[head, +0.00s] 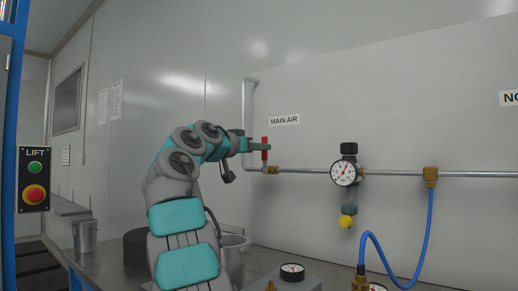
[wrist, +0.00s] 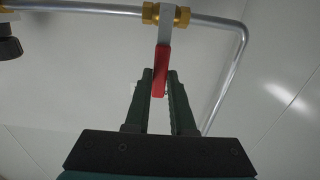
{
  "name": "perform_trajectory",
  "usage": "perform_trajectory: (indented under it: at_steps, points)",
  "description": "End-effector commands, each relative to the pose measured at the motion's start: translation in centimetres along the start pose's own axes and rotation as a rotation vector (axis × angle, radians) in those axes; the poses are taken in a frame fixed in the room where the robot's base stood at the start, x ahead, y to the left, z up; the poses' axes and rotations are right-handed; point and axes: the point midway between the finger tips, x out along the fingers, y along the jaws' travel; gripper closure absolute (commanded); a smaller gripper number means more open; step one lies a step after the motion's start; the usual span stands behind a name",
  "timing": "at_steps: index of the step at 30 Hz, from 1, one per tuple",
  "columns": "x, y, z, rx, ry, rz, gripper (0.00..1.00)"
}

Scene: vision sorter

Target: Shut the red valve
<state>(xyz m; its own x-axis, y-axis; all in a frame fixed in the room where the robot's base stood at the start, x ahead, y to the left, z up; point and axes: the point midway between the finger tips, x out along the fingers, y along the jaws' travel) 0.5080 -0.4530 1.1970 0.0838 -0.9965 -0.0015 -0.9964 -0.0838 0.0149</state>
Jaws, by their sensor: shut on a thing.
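The red valve handle (head: 264,150) is by the "MAIN AIR" label, on a metal air pipe on the wall. In the head view it stands upright, across the horizontal pipe. In the wrist view the red grip (wrist: 161,72) hangs from a grey lever under a brass fitting (wrist: 166,14). My gripper (head: 262,145) reaches it from the left. In the wrist view its two dark fingers (wrist: 161,80) are on either side of the red grip, closed on it. The finger tips partly cover the handle in the head view.
A pressure gauge (head: 344,173) with a yellow-ended bowl is on the pipe to the right. A blue hose (head: 426,240) hangs further right. A bench (head: 115,262) below bears metal cups and a small gauge (head: 292,271). A LIFT button box (head: 34,180) is at left.

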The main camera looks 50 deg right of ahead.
Motion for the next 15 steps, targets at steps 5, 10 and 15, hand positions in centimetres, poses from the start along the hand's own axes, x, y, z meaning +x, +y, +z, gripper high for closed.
perform_trajectory:
  at_steps: [5, 10, 15]
  points:
    - [-0.14, -0.03, -0.40, 0.000, 0.009, -0.003, 1.00]
    - [-0.15, -0.06, -0.39, 0.000, 0.008, -0.004, 0.71]
    - [-0.10, -0.07, -0.23, 0.000, 0.005, -0.003, 0.52]
